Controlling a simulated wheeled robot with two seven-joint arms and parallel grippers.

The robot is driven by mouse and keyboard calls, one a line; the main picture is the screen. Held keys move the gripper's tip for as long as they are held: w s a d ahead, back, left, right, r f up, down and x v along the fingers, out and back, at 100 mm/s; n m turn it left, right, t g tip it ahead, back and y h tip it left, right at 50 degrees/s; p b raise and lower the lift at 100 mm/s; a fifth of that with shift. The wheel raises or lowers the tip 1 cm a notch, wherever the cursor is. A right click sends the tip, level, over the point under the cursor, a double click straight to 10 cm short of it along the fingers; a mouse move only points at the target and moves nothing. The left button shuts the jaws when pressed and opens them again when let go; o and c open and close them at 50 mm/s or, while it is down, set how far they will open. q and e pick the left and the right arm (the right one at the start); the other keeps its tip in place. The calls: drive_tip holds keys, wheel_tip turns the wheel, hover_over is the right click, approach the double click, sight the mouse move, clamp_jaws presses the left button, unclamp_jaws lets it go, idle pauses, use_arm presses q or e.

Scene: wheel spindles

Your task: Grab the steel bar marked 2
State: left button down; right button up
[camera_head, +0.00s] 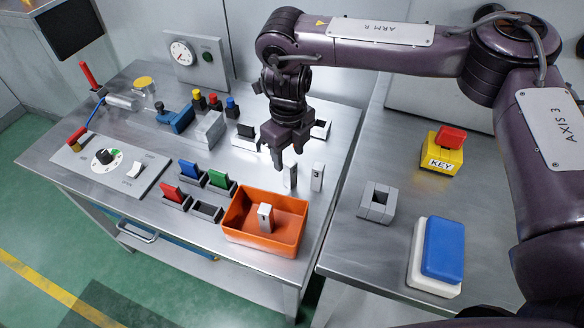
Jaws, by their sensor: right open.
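Two upright steel bars stand near the right edge of the left table. One bar (291,177) is right below my right gripper, its upper part close to the fingers and its number not readable. The other bar (318,177), just to its right, is marked 3. A third steel bar (265,218) stands in the orange bin (239,236); its mark is too small to read surely. My right gripper (288,158) points down over the first bar, open. I cannot tell whether the fingers reach around the bar. My left gripper is out of view.
Red, blue and green blocks (217,179) sit in holders left of the bin. A control panel (112,173) and a blue vise (178,118) lie farther left. On the right table are a grey square block (377,203), a yellow key box (441,154) and a blue-topped pad (443,248).

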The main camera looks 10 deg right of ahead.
sight(290, 162)
drive_tip(key=f, duration=0.5)
drive_tip(key=shift+w+d+f+p, duration=0.15)
drive_tip(key=shift+d+f+p, duration=0.05)
drive_tip(key=shift+f+p, duration=0.15)
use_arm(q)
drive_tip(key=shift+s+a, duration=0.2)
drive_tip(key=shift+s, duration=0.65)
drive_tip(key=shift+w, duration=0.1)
use_arm(e)
drive_tip(key=shift+c, duration=1.1)
clamp_jaws()
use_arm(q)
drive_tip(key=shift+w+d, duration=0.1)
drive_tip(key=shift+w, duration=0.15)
use_arm(e)
drive_tip(key=shift+r, duration=0.1)
